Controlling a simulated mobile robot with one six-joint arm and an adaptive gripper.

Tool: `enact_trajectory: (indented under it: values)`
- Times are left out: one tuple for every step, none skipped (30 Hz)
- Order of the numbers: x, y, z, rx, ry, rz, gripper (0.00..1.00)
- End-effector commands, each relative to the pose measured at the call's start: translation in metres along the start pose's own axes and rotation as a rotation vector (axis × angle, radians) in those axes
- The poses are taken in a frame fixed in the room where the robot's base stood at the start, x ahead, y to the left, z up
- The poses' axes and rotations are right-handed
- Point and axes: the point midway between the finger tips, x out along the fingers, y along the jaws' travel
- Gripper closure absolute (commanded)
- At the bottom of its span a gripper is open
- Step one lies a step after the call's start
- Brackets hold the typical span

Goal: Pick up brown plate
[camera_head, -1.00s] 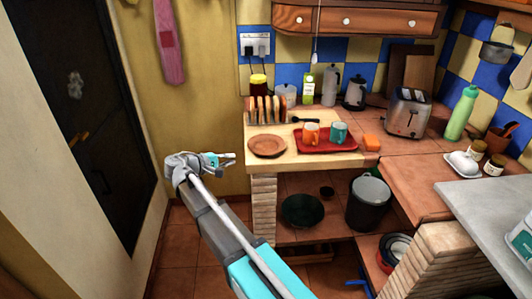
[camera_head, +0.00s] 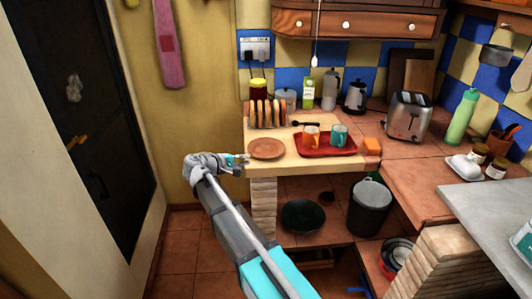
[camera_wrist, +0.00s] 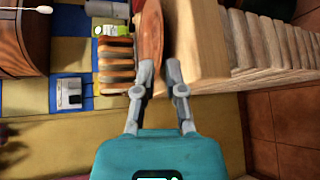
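The brown plate (camera_head: 267,148) lies flat at the left front corner of the light wooden board on the counter. My gripper (camera_head: 240,160) is just left of the plate, close to the board's left edge. In the wrist view the plate (camera_wrist: 150,35) shows nearly edge-on, just ahead of the fingertips. My gripper (camera_wrist: 160,68) is open there, with a gap between its two fingers and nothing held. The left finger overlaps the plate's near rim in this view; I cannot tell whether they touch.
A toast rack (camera_head: 267,113) stands behind the plate. A red tray (camera_head: 325,151) with an orange mug (camera_head: 310,136) and a teal mug (camera_head: 338,134) is to its right. A brick pillar (camera_head: 263,205) stands below the board. Open floor lies left of the counter.

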Motion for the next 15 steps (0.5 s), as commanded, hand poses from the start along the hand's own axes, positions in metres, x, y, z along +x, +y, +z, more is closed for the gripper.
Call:
enact_trajectory:
  values:
    - [0.007,-0.001,-0.001,0.0,-0.001,0.0,0.86]
    - [0.011,-0.001,-0.001,0.0,-0.001,0.0,0.86]
    - [0.014,-0.001,0.0,0.0,0.0,0.0,0.86]
    - [0.016,-0.001,0.0,0.0,0.0,0.0,0.86]
    - [0.017,-0.001,0.0,0.0,0.0,0.0,0.86]
    - [0.019,-0.001,0.0,0.0,0.0,0.0,0.86]
    - [0.02,0.0,0.0,-0.001,0.0,0.0,0.86]
    - [0.02,0.0,0.0,-0.001,0.0,0.0,0.86]
    - [0.021,0.0,0.0,-0.001,0.0,0.0,0.86]
    - [0.021,0.0,0.0,-0.001,0.001,0.0,0.86]
    - [0.021,0.0,0.0,-0.001,0.001,0.0,0.86]
    - [0.02,0.0,0.0,-0.001,0.001,0.0,0.86]
    - [0.02,0.0,0.0,-0.001,0.001,0.0,0.86]
    - [0.02,0.0,0.0,-0.001,0.001,0.0,0.86]
    - [0.02,0.0,0.0,-0.001,0.001,0.0,0.86]
